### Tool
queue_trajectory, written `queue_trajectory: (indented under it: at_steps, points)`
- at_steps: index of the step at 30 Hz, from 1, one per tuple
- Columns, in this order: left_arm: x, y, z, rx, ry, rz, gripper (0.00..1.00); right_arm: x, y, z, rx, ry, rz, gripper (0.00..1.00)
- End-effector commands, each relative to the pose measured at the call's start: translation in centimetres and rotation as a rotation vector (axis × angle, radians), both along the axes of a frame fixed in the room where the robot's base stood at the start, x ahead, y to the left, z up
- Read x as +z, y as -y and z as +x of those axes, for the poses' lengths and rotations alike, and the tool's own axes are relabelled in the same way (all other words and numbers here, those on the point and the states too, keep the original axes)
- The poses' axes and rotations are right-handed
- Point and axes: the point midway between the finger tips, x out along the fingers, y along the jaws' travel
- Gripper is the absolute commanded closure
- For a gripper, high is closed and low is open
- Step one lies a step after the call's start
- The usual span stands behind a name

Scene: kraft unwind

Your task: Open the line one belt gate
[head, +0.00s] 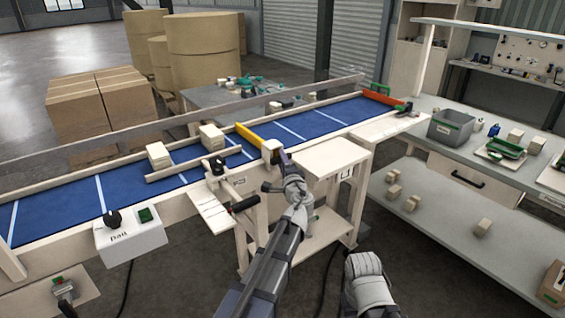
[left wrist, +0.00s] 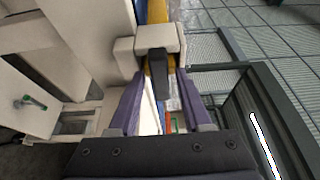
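A yellow gate bar (head: 249,135) reaches across part of the blue belt (head: 325,117) from a pale pivot block (head: 271,150) on the near rail. The block and a dark handle (left wrist: 160,82) below it show in the left wrist view, with the yellow bar (left wrist: 157,12) beyond. My left gripper (head: 284,160) is at the near side of the block. Its purple fingers (left wrist: 160,105) stand apart on either side of the handle, with gaps visible, so it is open. My right gripper's fingers are not visible; only a pale part of that arm shows at bottom centre.
Pale boxes (head: 158,154) (head: 211,136) stand on the belt left of the yellow bar. A long pale guide (head: 193,164) lies along the belt. An orange bar (head: 383,99) crosses its far end. A control box (head: 131,236) is at the near left. A workbench (head: 470,165) stands right.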

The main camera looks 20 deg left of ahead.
Motion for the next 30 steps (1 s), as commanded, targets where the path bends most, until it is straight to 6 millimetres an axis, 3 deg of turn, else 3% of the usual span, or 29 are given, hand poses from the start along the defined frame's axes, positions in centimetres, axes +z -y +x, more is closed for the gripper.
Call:
queue_trajectory:
  at_steps: [1, 10, 30]
  points:
    - [0.02, 0.00, 0.01, 0.000, 0.000, 0.001, 0.66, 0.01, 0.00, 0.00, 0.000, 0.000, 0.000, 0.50]
    - [0.03, 0.01, 0.00, 0.000, 0.000, 0.001, 1.00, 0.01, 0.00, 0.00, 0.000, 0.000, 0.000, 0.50]
    - [0.04, 0.00, 0.01, 0.000, 0.000, 0.002, 1.00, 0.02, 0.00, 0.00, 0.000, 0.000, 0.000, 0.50]
